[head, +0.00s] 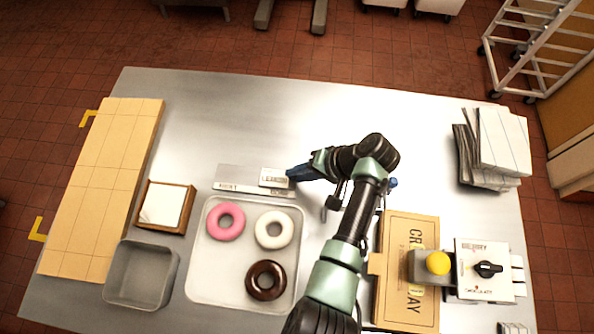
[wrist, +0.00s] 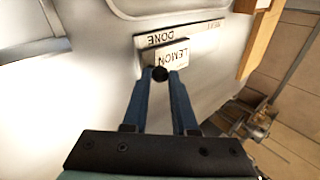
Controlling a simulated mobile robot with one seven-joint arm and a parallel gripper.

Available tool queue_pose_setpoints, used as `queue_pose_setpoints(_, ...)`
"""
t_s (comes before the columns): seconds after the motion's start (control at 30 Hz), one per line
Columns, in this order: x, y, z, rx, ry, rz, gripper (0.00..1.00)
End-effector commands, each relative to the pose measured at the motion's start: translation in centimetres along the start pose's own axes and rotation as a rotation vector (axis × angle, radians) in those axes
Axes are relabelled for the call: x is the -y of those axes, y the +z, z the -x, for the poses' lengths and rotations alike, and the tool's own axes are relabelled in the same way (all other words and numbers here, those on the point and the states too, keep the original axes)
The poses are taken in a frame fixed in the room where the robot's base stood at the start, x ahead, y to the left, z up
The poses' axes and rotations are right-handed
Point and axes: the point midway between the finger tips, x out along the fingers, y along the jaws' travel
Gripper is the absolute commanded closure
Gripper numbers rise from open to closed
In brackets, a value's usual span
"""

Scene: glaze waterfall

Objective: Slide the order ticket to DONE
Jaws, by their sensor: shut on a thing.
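The order ticket (head: 274,177) is a small white card at the right end of a low rail (head: 228,178) behind the doughnut tray. In the wrist view the ticket (wrist: 172,56) reads LEMON upside down and stands at the DONE label (wrist: 158,38). The NEXT label (wrist: 213,26) is at the rail's other end, with bare rail there. My gripper (head: 290,177) reaches the ticket from the right. In the wrist view its blue fingers (wrist: 160,76) are shut on the ticket's small black knob (wrist: 160,73).
A tray (head: 205,270) holds pink, white and chocolate doughnuts in front of the rail. A wooden note holder (head: 181,228) and metal bin (head: 140,275) stand left. The back middle table (head: 300,115) is clear.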

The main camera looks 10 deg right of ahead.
Motion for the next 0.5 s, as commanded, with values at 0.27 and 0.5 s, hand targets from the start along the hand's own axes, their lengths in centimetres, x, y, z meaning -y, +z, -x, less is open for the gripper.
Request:
queue_pose_setpoints(0.27, -0.26, -0.13, 0.18, -0.007, 0.004, -0.005, 0.43)
queue_pose_setpoints(0.5, -0.18, -0.08, 0.16, -0.005, 0.003, -0.004, 0.43)
